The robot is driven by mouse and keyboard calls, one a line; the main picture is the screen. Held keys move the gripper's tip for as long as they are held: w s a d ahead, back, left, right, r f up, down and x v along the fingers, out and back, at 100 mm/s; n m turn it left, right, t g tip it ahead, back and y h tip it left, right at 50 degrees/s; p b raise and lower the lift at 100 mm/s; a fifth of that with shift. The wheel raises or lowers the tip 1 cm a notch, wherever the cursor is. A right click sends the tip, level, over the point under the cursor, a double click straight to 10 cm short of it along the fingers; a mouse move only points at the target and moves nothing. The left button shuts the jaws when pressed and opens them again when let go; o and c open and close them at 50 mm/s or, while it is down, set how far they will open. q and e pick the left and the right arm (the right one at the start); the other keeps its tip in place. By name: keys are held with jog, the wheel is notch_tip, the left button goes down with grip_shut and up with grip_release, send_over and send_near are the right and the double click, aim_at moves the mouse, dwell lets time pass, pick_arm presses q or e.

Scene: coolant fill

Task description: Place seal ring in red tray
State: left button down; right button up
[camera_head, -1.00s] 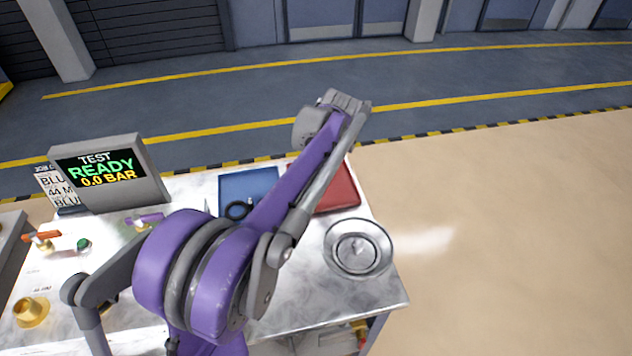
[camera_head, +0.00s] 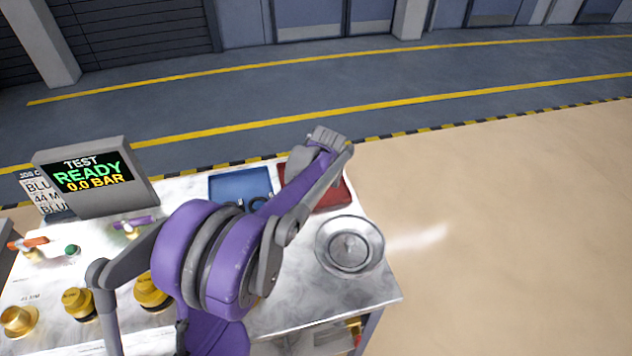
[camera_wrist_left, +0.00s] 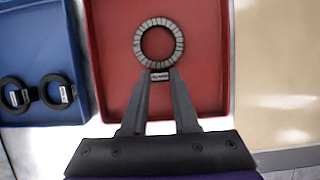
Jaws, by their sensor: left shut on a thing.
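A grey ribbed seal ring (camera_wrist_left: 138,44) shows in the left wrist view at the tips of my left gripper (camera_wrist_left: 160,77), which is shut on its near edge. The ring is over the floor of the red tray (camera_wrist_left: 106,75); I cannot tell whether it touches it. In the head view the red tray (camera_head: 335,197) is partly hidden behind my purple left arm, whose wrist is over its far side. The fingers and ring are hidden there. My right gripper is not in view.
A blue tray (camera_wrist_left: 40,50) with dark rings (camera_wrist_left: 58,92) is left of the red tray. A round metal dish (camera_head: 349,246) stands at the table's right. A test display (camera_head: 95,178) and brass fittings (camera_head: 78,302) are at the left.

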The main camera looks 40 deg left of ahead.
pick_arm(q)
jog(key=c, duration=0.7)
grip_release()
jog(key=v, duration=1.2)
jog(key=shift+p, duration=0.4)
